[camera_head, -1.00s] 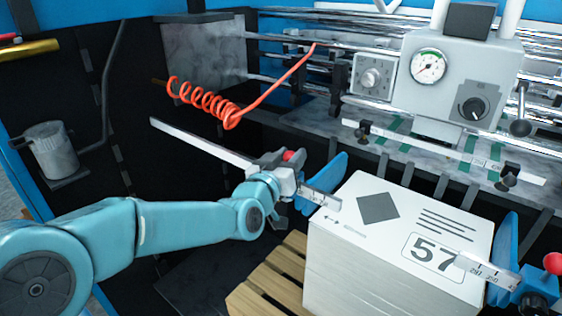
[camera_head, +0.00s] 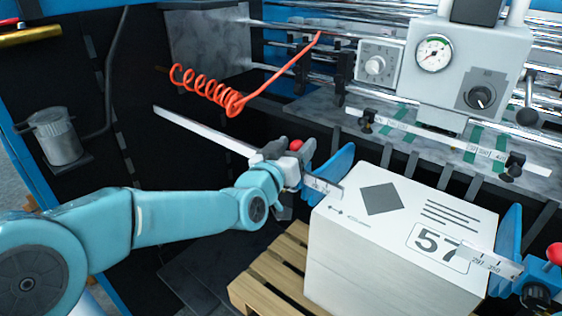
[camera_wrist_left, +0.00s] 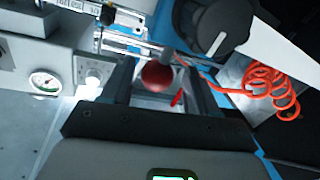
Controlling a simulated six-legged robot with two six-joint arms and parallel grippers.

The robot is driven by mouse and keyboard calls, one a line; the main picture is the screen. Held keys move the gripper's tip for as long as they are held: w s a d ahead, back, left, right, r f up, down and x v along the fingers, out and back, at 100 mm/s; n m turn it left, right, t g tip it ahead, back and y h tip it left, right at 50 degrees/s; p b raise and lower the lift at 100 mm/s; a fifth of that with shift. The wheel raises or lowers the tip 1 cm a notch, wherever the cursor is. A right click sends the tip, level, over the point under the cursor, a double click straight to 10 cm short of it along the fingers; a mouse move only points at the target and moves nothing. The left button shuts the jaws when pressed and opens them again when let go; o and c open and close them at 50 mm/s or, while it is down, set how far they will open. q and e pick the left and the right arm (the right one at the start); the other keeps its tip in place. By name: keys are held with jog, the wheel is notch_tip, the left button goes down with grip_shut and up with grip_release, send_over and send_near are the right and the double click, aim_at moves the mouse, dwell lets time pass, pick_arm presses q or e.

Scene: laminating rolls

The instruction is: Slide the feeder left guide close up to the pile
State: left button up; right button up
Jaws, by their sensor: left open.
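The pile (camera_head: 395,215) is a white block of sheets marked 57. The plate stands close beside the pile's left edge, with a narrow gap seeming to show. My left gripper (camera_head: 287,166) is at the guide's block by the knob. In the left wrist view the red knob (camera_wrist_left: 157,76) lies between my open dark fingers. Whether they touch the block is hidden. My right gripper is out of view.
The right guide (camera_head: 508,248) stands at the pile's right side. A long bar (camera_head: 205,133) runs left from the left guide. A coiled red hose (camera_head: 208,88) hangs behind it. A wooden pallet (camera_head: 272,275) lies below, and the machine head (camera_head: 460,70) is behind the pile.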

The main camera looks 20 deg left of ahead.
pick_arm(q)
jog(key=s+a+b, duration=0.2)
jog(key=s+b, duration=0.1)
jog(key=s, duration=1.2)
jog(key=shift+s+a, duration=0.2)
jog(key=shift+s, duration=0.1)
jog(key=w+d, duration=0.1)
jog(key=w, duration=0.4)
jog(key=w+d+b, duration=0.1)
jog(key=w, duration=0.4)
jog(key=w+b, duration=0.1)
jog(key=w, duration=0.5)
jog(key=shift+w+d, duration=0.1)
jog(key=shift+d, duration=0.3)
